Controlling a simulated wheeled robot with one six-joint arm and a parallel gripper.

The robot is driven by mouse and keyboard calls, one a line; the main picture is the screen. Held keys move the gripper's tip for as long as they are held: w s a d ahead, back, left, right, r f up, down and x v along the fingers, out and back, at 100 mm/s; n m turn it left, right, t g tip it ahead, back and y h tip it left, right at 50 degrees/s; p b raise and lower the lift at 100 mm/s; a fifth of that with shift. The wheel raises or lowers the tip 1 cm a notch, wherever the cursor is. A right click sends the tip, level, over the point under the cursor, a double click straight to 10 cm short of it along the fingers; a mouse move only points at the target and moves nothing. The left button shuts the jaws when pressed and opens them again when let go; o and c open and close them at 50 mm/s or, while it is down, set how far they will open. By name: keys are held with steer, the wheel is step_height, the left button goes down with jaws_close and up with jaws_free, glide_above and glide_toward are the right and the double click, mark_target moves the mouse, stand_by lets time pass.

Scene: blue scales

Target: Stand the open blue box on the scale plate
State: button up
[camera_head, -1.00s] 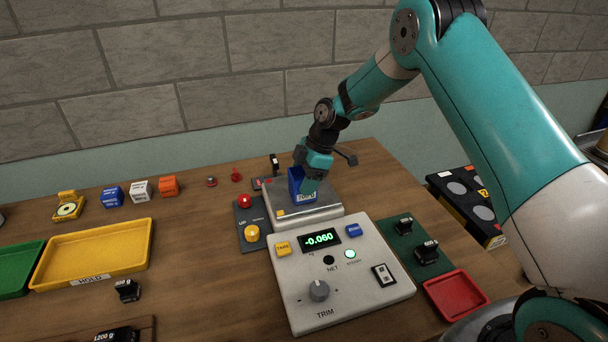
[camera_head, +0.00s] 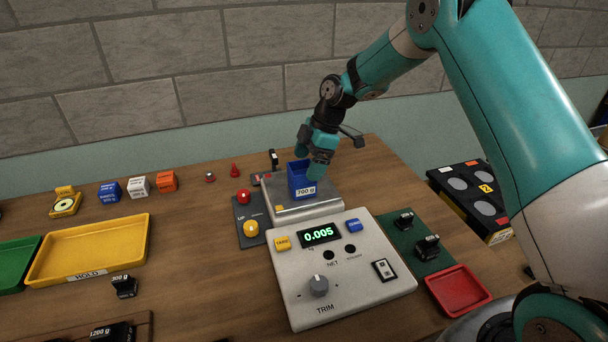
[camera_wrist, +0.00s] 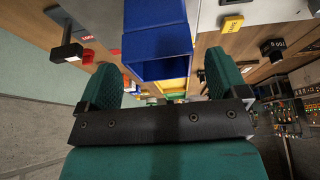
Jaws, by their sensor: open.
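The open blue box (camera_head: 302,186), labelled 700 g, stands upright on the metal scale plate (camera_head: 326,205), its open top facing up. My gripper (camera_head: 311,156) is open, above and slightly behind the box. In the wrist view the box (camera_wrist: 157,50) lies ahead, between and beyond the spread fingers (camera_wrist: 160,72), with a gap on both sides. Nothing is in the fingers. The plate's far part is partly hidden by the box and gripper.
The grey control panel (camera_head: 340,285) stands in front of the plate. A red button and yellow button sit on a dark pad (camera_head: 247,221) to the left. Coloured cubes (camera_head: 139,187) and a yellow tray (camera_head: 143,240) are farther left. A red tray (camera_head: 458,290) is at right.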

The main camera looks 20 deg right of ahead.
steer(key=b+v, duration=0.2)
steer(key=v, duration=0.7)
steer(key=s+a+r+m, duration=0.3)
steer(key=s+a+r, duration=0.3)
steer(key=s, duration=0.4)
steer(key=s+a+m, duration=0.3)
steer(key=s+m, duration=0.5)
steer(key=s, duration=1.7)
steer(key=shift+s, duration=0.25)
steer(key=shift+a+r, duration=0.1)
